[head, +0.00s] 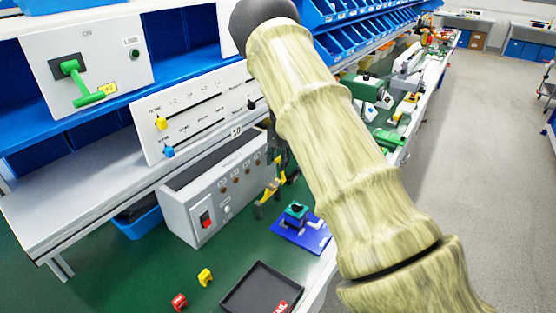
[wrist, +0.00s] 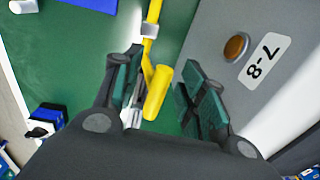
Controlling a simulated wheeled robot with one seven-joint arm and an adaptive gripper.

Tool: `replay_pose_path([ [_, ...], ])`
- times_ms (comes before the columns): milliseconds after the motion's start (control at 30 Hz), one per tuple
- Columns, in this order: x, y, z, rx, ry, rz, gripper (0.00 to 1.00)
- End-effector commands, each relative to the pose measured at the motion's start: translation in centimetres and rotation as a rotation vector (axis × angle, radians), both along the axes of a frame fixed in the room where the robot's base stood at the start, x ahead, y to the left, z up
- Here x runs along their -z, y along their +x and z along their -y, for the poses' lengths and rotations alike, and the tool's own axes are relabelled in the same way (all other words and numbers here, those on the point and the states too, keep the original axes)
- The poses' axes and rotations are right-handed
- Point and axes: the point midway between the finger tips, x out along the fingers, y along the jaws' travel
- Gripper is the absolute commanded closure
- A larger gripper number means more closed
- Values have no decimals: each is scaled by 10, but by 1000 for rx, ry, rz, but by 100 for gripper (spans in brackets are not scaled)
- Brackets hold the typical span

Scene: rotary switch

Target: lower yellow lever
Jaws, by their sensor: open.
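The yellow lever (head: 272,188) stands on the green bench beside the grey control box, partly hidden behind my arm in the head view. In the wrist view, the lever's thick yellow grip (wrist: 157,93) lies between the fingers of my gripper (wrist: 160,78), closer to the left finger. My gripper is open, with a clear gap between the grip and the right finger. I cannot tell whether the left finger touches the lever. In the head view, my arm hides most of the gripper.
The grey control box (head: 210,200) has a red switch and stands close to the right finger in the wrist view (wrist: 215,45). A blue plate (head: 300,232) with a green-topped block, a black tray (head: 262,290) and small red and yellow pieces lie on the bench.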

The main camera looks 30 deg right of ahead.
Motion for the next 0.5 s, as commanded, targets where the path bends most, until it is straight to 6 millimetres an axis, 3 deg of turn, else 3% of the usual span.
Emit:
replay_pose_path([
  [267,1,0,0,0,0,0,58],
  [500,1,0,0,0,0,0,100],
])
